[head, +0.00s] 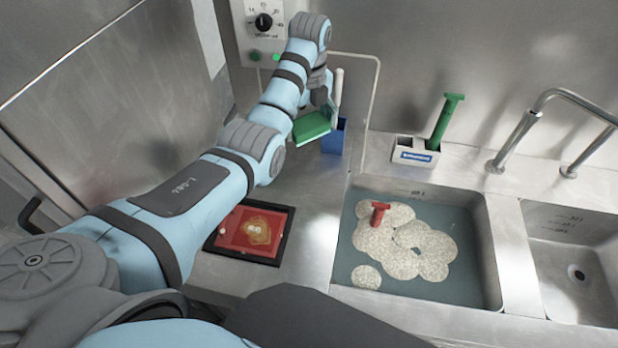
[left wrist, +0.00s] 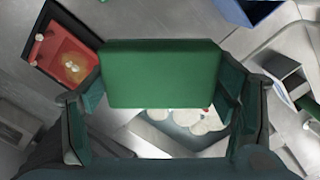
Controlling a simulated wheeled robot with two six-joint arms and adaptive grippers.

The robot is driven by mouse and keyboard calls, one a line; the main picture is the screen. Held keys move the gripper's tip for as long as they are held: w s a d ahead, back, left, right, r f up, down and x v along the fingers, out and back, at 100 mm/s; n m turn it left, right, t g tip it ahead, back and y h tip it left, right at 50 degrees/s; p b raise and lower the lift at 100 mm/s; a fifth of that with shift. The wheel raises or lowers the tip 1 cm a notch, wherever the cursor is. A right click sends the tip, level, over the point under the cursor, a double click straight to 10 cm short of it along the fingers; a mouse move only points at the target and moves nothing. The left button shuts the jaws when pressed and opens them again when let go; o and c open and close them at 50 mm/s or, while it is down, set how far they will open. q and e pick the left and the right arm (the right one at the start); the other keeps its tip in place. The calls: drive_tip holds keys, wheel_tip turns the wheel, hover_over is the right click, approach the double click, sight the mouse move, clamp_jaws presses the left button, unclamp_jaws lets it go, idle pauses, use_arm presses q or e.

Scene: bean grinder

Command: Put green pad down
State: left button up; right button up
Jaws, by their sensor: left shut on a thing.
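The green pad (head: 312,126) is held by my left gripper (head: 326,104) above the steel counter, near the back wall. In the left wrist view the green pad (left wrist: 160,76) spans the space between the two fingers of my left gripper (left wrist: 160,110), which is shut on it. The pad is in front of a blue container (head: 334,138) in the head view and partly overlaps it. What lies directly under the pad is hard to tell. My right gripper does not show in either view.
A red tray (head: 230,238) with a black rim lies on the counter. A sink (head: 345,270) holds foamy water and a red-handled tool (head: 379,212). A grey holder (head: 402,152) with a green-handled tool (head: 446,118), a faucet (head: 520,140) and a second sink (head: 560,255) are at right.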

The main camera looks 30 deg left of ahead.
use_arm(q)
wheel_tip(320, 180, down, 6)
drive_tip(key=b, duration=0.2)
approach(307, 179)
drive_tip(key=shift+w+f+p, duration=0.15)
drive_tip(key=shift+w+p, duration=0.1)
drive_tip(key=shift+p, duration=0.1)
drive_tip(key=f, duration=0.2)
drive_tip(key=f+b, duration=0.1)
drive_tip(key=f, duration=0.1)
drive_tip(key=f+b, duration=0.1)
drive_tip(key=f, duration=0.1)
drive_tip(key=shift+s+d+f, duration=0.1)
drive_tip(key=shift+s+f, duration=0.2)
drive_tip(key=shift+f, duration=0.1)
drive_tip(key=shift+w, duration=0.1)
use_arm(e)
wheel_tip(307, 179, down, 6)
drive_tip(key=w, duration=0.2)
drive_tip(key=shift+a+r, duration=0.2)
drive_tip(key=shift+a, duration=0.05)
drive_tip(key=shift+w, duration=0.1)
use_arm(q)
drive_tip(key=o, duration=0.6)
drive_tip(key=shift+f, duration=0.1)
drive_tip(key=o, duration=0.4)
